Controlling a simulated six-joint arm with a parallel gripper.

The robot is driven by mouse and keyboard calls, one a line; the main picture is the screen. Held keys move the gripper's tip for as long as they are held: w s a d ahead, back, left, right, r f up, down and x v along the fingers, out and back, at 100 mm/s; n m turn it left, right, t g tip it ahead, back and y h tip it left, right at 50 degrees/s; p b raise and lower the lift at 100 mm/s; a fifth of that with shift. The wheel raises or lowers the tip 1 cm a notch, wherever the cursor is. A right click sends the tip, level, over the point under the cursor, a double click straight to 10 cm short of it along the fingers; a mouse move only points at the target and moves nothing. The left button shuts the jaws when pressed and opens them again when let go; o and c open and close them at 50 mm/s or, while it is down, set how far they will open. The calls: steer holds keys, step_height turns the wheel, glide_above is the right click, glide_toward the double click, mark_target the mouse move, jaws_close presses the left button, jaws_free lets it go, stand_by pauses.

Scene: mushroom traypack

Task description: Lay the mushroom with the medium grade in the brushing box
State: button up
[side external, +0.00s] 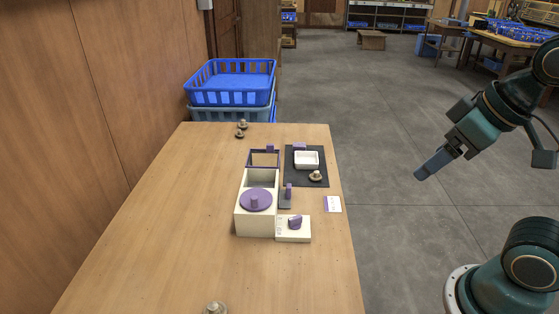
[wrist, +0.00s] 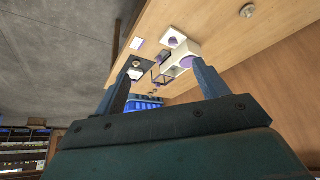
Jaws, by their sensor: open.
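Several brown mushrooms stand on the table: a pair (side external: 241,129) at the back, one (side external: 316,176) on the dark mat (side external: 291,180), and one (side external: 214,307) at the front edge of the picture, which also shows in the wrist view (wrist: 247,11). I cannot tell their grades. A long cream box (side external: 256,226) has a purple round lid with a knob on its front part and an open compartment behind; I cannot tell whether it is the brushing box. My gripper (wrist: 162,67) is open and empty. In the side view it hangs (side external: 420,175) right of the table, apart from everything.
A white tray (side external: 307,159) sits on the mat. A cream block with a purple knob (side external: 294,235), a purple upright piece (side external: 288,191) and a card (side external: 332,204) stand nearby. Blue crates (side external: 232,98) are stacked behind the table. The table's left and front are mostly clear.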

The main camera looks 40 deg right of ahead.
steer(key=w+a+n+g+y, duration=0.1)
steer(key=w+a+n, duration=0.4)
steer(key=w, duration=0.4)
steer(key=n+g+y, duration=0.2)
steer(key=n+g, duration=0.1)
steer(key=n, duration=0.5)
glide_above(212, 307)
steer(key=s+d, duration=0.1)
steer(key=d, duration=0.2)
step_height(212, 307, down, 20)
steer(key=shift+s+d+r, duration=0.15)
steer(key=shift+d+r, duration=0.05)
steer(key=shift+f, duration=0.1)
steer(key=shift+x, duration=4.2)
steer(key=shift+s, duration=0.2)
